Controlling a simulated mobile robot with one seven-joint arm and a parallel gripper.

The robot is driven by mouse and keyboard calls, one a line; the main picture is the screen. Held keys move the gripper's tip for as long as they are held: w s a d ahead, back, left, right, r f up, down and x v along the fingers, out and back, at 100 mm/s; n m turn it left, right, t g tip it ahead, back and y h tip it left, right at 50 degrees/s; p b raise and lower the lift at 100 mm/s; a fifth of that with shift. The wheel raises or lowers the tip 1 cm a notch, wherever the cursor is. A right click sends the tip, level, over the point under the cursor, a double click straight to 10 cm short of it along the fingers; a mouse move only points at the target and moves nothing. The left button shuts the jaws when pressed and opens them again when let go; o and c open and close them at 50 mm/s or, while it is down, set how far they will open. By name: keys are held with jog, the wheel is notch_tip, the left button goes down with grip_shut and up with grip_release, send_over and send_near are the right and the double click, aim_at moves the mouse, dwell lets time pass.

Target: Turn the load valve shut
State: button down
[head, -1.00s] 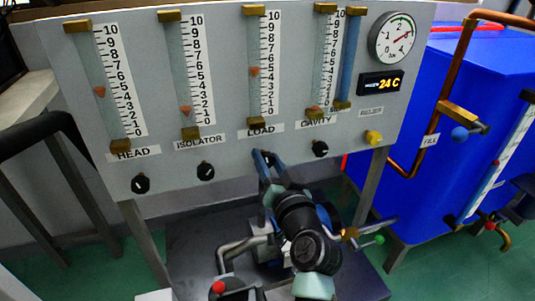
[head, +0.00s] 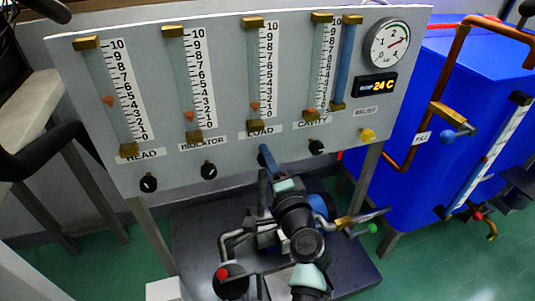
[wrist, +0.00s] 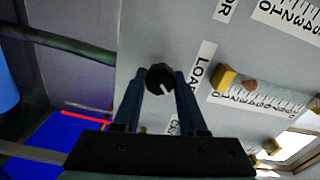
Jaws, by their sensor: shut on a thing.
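The load valve is a round black knob with a white pointer mark (wrist: 160,77) on the grey panel, beside the LOAD label (wrist: 201,66) in the wrist view. My gripper (wrist: 161,84) has its two blue fingers on either side of the knob and is shut on it. In the head view, my gripper (head: 266,160) reaches up to the panel under the LOAD label (head: 261,128) and hides the knob. The orange float of the load gauge (head: 255,106) sits low, at about 1 on the scale.
Other knobs sit along the panel: head (head: 148,184), isolator (head: 208,170), cavity (head: 316,146) and a yellow relief knob (head: 367,135). A pressure gauge (head: 387,42) is at top right. A blue tank (head: 440,110) with copper pipe stands at the right.

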jog(key=m+p, duration=0.2)
jog(key=m, duration=0.2)
jog(key=shift+m, duration=0.3)
jog(key=m+p, duration=0.2)
jog(key=m, duration=0.2)
jog(key=shift+f, duration=0.1)
jog(key=shift+m, duration=0.3)
jog(key=shift+c, duration=2.3)
grip_release()
jog(key=p+v, duration=0.3)
jog(key=v, duration=1)
